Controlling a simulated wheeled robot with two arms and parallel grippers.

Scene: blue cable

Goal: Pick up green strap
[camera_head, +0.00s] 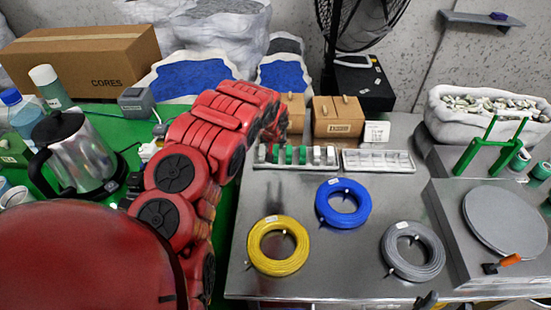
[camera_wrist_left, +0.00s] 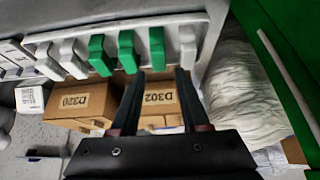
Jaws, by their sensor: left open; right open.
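Three green straps stand side by side in a white rack (camera_head: 297,167), between white ones. In the left wrist view the straps are a left one (camera_wrist_left: 100,55), a middle one (camera_wrist_left: 127,52) and a right one (camera_wrist_left: 157,48). They also show as small green pieces (camera_head: 289,155) in the head view. My left gripper (camera_wrist_left: 158,72) is open and empty, its fingertips just short of the middle and right straps in the picture; contact cannot be told. The red left arm mostly hides it in the head view. Only a dark tip of my right gripper (camera_head: 427,300) shows at the bottom edge.
Two cardboard boxes, D320 (camera_wrist_left: 80,103) and D302 (camera_wrist_left: 160,98), stand by the rack. A second white tray (camera_head: 378,161) is to its right. Blue (camera_head: 343,221), yellow (camera_head: 261,262) and grey (camera_head: 427,268) cable coils lie on the metal table (camera_head: 290,200).

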